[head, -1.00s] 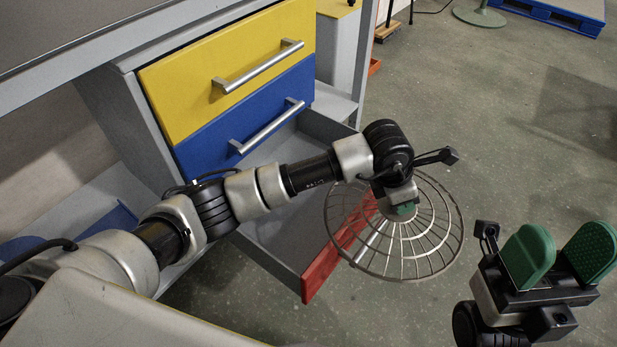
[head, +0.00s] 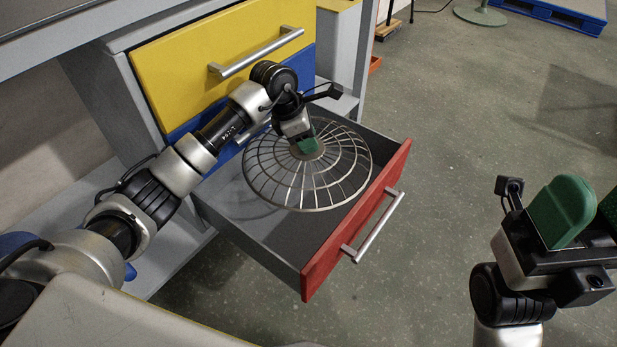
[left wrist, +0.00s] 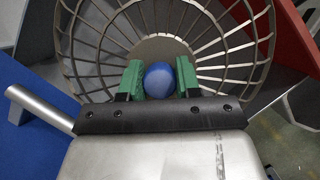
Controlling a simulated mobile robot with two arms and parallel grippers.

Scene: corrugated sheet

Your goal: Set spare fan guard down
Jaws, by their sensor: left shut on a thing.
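The fan guard (head: 335,176), a round metal wire grille, is over the open red-fronted drawer (head: 322,262) in the head view. My left gripper (head: 308,146) is shut on it at its centre. In the left wrist view the guard (left wrist: 110,62) spreads out beyond the green fingers (left wrist: 159,80), with a blue round knob (left wrist: 159,80) between them. I cannot tell whether the guard touches the drawer's floor. My right gripper (head: 590,215) is at the right, its green fingers apart and nothing seen between them; one finger is cut off by the picture edge.
The yellow drawer (head: 195,75) above is shut, with a bar handle. The blue drawer front (head: 322,62) is partly hidden by my left arm. The red drawer's handle (head: 372,228) sticks out over open floor (head: 450,130).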

